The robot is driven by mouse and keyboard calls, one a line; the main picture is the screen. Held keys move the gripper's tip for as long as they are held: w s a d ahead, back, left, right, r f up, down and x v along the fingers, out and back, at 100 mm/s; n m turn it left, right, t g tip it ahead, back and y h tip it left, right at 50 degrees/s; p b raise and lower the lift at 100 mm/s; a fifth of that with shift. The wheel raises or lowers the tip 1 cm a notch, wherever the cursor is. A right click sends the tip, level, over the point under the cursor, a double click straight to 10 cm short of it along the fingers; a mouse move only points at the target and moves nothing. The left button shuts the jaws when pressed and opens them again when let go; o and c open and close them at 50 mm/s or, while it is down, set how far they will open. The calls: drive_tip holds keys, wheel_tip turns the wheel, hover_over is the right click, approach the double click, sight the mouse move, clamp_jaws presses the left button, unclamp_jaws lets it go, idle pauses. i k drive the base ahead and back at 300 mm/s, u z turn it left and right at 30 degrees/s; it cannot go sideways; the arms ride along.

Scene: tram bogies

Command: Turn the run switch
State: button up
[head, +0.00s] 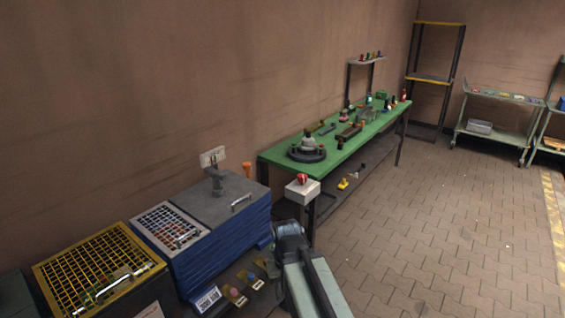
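A red knob (303,178) sits on top of a small pale box (302,191) at the near end of the green bench. It is the only switch-like control I can pick out, and I cannot read any label or setting on it. My arm (305,275) reaches in from the bottom of the head view, and its dark joint (290,235) is below the pale box, apart from it in the picture. I see no gripper fingers, so whether they are open or shut does not show.
Left of the box stands a blue cabinet (225,250) with a grey lid, a handle and a grid panel. A yellow-framed grid box (95,268) is at far left. The green bench (275,158) holds several parts. Open paved floor (430,220) lies to the right.

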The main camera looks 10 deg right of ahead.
sight(302, 178)
drive_tip(key=i, duration=1.45)
drive_tip(key=z, duration=0.45)
drive_tip(key=k, duration=0.8)
drive_tip(key=z, duration=0.2)
drive_tip(key=i, duration=0.85)
drive_tip(key=u, duration=0.1)
